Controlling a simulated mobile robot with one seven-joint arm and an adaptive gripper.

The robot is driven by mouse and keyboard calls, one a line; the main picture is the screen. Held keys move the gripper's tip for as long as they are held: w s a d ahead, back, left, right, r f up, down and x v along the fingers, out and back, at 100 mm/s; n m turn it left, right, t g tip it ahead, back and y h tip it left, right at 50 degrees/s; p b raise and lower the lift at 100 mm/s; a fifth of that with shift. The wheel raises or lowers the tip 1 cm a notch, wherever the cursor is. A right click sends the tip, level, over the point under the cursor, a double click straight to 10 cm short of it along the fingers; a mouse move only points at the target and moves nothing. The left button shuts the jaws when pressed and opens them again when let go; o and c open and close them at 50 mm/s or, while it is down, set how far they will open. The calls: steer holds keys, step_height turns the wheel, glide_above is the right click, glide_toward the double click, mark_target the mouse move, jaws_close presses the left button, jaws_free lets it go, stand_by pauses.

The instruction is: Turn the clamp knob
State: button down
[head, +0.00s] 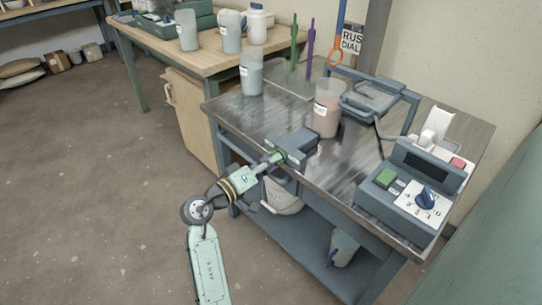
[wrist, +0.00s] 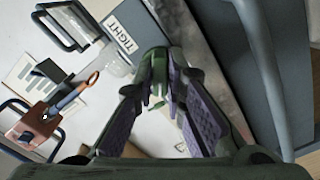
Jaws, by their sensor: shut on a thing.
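The clamp (head: 298,143) is a dark grey block at the front edge of the metal-topped bench. Its green clamp knob (head: 278,155) faces my arm. My gripper (head: 270,161) reaches the knob from the front left and is shut on it. In the wrist view, the green knob (wrist: 157,72) sits between the purple-padded fingertips of my gripper (wrist: 156,92). A label reading TIGHT (wrist: 121,38) lies just beyond the knob. The fingers hide part of the knob.
A cup with pinkish contents (head: 326,108) stands on the bench (head: 330,165) behind the clamp. A white bucket (head: 284,196) is under the bench, below my gripper. Open floor lies to the left.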

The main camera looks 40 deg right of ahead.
steer(key=shift+n+p, duration=0.35)
steer(key=shift+n, duration=0.25)
steer(key=c, duration=1.6)
jaws_free()
steer(key=shift+c, duration=0.2)
steer(key=shift+a, duration=0.1)
steer(key=s+a, duration=0.1)
steer(key=a, duration=1)
steer(key=shift+a, duration=0.4)
